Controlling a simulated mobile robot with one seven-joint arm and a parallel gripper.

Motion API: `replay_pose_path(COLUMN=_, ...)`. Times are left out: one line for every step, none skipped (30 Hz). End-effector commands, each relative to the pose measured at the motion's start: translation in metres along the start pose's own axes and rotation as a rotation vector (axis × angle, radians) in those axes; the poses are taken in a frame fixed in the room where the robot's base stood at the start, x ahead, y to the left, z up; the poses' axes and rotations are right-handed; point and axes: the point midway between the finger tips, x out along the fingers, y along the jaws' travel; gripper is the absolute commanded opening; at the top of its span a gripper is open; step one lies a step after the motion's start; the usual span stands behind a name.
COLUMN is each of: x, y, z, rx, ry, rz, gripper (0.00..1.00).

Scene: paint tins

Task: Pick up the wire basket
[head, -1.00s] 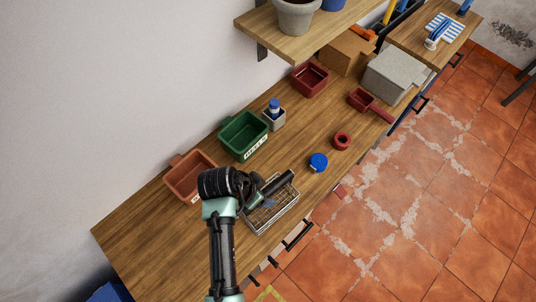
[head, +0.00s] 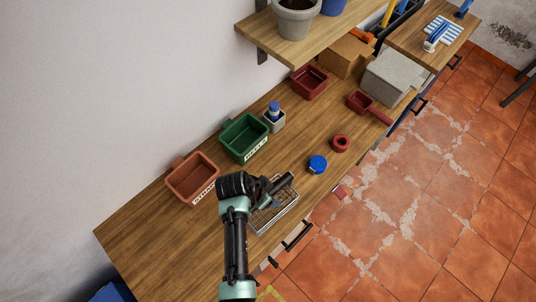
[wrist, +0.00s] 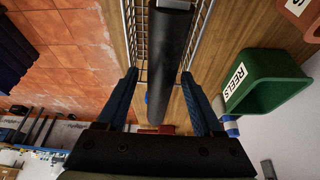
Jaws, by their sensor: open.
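The wire basket (head: 284,213) stands near the front edge of the wooden worktop in the head view. A thick dark handle (head: 281,181) runs lengthwise above it; in the wrist view the handle (wrist: 166,50) passes between my fingers, with wire mesh (wrist: 205,28) on both sides. My gripper (head: 270,197) is over the basket, partly hidden by my wrist in the head view. In the wrist view my gripper (wrist: 159,78) is open, one blue finger on each side of the handle. Gaps show beside the handle, and I cannot see it gripped.
An orange bin (head: 192,178) and a green bin (head: 245,136) labelled REELS stand behind, along the wall. A blue-lidded tin (head: 318,164) and a red ring (head: 341,143) lie to the right. A shelf (head: 300,48) overhangs the back. The left end of the worktop is clear.

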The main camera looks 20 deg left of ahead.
Motion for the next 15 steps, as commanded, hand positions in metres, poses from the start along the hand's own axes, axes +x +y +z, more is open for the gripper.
replay_pose_path(x=0.0004, y=0.0000, z=0.0003, rx=0.000, ry=0.000, rz=0.000, gripper=0.68)
replay_pose_path(x=0.0007, y=0.0001, z=0.0005, rx=0.000, ry=0.000, rz=0.000, gripper=0.68)
replay_pose_path(x=0.0012, y=0.0001, z=0.0007, rx=0.000, ry=0.000, rz=0.000, gripper=0.68)
replay_pose_path(x=0.0016, y=0.0001, z=0.0008, rx=0.000, ry=0.000, rz=0.000, gripper=0.68)
replay_pose_path(x=0.0021, y=0.0001, z=0.0010, rx=0.000, ry=0.000, rz=0.000, gripper=0.68)
replay_pose_path(x=0.0027, y=0.0002, z=0.0012, rx=0.000, ry=0.000, rz=0.000, gripper=0.68)
replay_pose_path(x=0.0031, y=0.0002, z=0.0015, rx=0.000, ry=0.000, rz=0.000, gripper=0.68)
replay_pose_path(x=0.0036, y=0.0002, z=0.0016, rx=0.000, ry=0.000, rz=0.000, gripper=0.68)
replay_pose_path(x=0.0041, y=0.0002, z=0.0018, rx=0.000, ry=0.000, rz=0.000, gripper=0.68)
replay_pose_path(x=0.0044, y=0.0002, z=0.0020, rx=0.000, ry=0.000, rz=0.000, gripper=0.68)
replay_pose_path(x=0.0046, y=0.0002, z=0.0021, rx=0.000, ry=0.000, rz=0.000, gripper=0.68)
replay_pose_path(x=0.0047, y=0.0002, z=0.0021, rx=0.000, ry=0.000, rz=0.000, gripper=0.68)
replay_pose_path(x=0.0047, y=0.0002, z=0.0021, rx=0.000, ry=0.000, rz=0.000, gripper=0.68)
replay_pose_path(x=0.0046, y=0.0002, z=0.0022, rx=0.000, ry=0.000, rz=0.000, gripper=0.68)
replay_pose_path(x=0.0046, y=0.0002, z=0.0021, rx=0.000, ry=0.000, rz=0.000, gripper=0.68)
